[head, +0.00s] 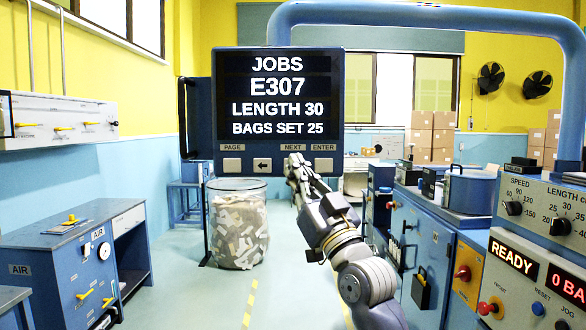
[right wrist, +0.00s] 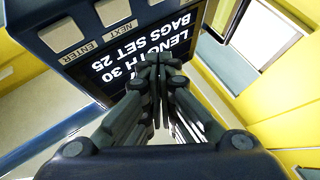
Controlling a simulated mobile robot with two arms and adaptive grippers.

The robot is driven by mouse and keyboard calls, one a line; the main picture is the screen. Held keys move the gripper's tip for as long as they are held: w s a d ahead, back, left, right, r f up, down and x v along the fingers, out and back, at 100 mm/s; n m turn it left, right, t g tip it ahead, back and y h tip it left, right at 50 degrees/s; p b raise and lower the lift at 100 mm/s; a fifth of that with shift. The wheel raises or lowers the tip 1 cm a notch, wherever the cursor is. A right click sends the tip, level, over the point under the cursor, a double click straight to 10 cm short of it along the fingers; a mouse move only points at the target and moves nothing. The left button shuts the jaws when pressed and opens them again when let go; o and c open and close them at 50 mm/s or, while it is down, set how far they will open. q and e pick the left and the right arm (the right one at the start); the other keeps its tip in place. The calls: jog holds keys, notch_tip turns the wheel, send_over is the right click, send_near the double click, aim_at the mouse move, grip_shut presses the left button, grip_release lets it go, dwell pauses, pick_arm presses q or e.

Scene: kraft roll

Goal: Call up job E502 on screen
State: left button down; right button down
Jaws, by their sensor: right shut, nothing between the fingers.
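The dark job screen (head: 281,95) hangs from a blue pipe arm and reads JOBS, E307, LENGTH 30, BAGS SET 25. Below it is a row of pale buttons: PAGE (head: 232,165), a left arrow (head: 262,165), NEXT and ENTER (head: 324,165). My right gripper (head: 295,163) is shut and empty, its tips in front of the NEXT button, which they mostly hide in the head view. In the right wrist view the gripper (right wrist: 157,65) points at the panel, with NEXT (right wrist: 112,11) and ENTER (right wrist: 64,37) beside it. Whether the tips touch is unclear. My left gripper is out of view.
A clear bin of paper scraps (head: 238,225) stands below the screen. A blue machine (head: 530,240) with knobs and a READY display is at the right. A blue AIR bench (head: 75,265) is at the left. Floor between is open. Boxes (head: 432,135) are stacked behind.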

jog(key=w+b, duration=0.1)
jog(key=w, duration=0.5)
jog(key=shift+w, duration=0.35)
jog(key=shift+w, duration=0.15)
dwell(1.1)
jog(key=shift+w, duration=0.25)
jog(key=shift+w, duration=0.4)
dwell(0.6)
dwell(0.4)
jog(key=shift+s, duration=0.85)
